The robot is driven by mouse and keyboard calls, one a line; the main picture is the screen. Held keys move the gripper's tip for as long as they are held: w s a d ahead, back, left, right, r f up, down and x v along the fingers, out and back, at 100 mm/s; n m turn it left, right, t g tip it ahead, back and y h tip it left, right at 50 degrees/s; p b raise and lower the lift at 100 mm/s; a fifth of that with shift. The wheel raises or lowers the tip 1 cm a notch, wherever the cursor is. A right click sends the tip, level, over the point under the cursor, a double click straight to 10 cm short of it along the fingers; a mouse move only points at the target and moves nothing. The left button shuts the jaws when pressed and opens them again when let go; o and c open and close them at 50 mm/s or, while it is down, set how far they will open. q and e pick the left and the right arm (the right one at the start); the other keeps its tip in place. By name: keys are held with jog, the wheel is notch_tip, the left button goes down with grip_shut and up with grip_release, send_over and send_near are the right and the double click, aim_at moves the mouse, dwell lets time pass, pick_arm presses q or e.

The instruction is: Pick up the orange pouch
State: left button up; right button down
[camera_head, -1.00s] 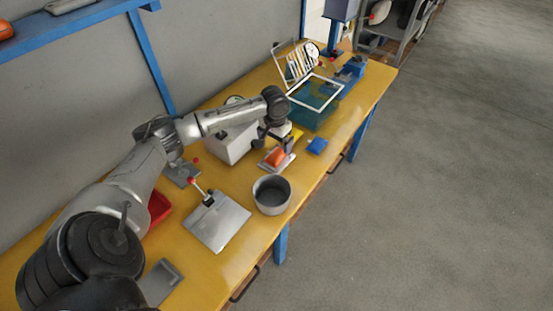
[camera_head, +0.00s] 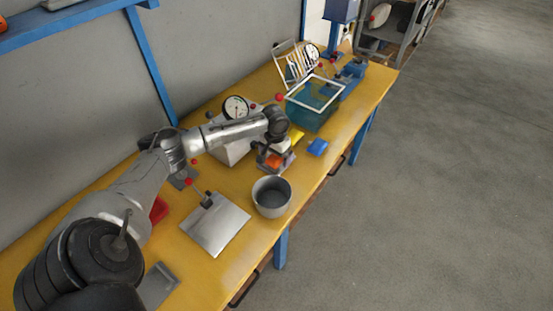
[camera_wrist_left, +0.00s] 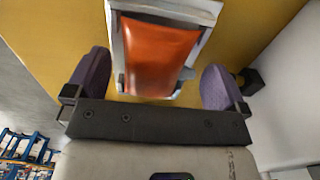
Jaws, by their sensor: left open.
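The orange pouch (camera_wrist_left: 158,58) lies in a grey metal holder (camera_wrist_left: 118,50) in the left wrist view. It also shows in the head view as a small orange patch (camera_head: 274,161), partly covered by my gripper. My left gripper (camera_wrist_left: 153,82) is open, with one purple-grey finger on each side of the holder and pouch. The fingers appear apart from the pouch. In the head view my left gripper (camera_head: 271,152) is right over the holder. My right gripper is not in view.
A grey round pot (camera_head: 271,197) stands in front of the holder. A blue pouch (camera_head: 317,147) and a teal tank (camera_head: 312,112) are to the right. A white box with a dial gauge (camera_head: 235,107) is behind. A metal plate (camera_head: 215,225) lies to the left.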

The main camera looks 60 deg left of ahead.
pick_arm(q)
jog(key=shift+c, duration=0.3)
jog(key=c, duration=0.9)
jog(key=shift+c, duration=0.2)
jog(key=shift+r, duration=0.2)
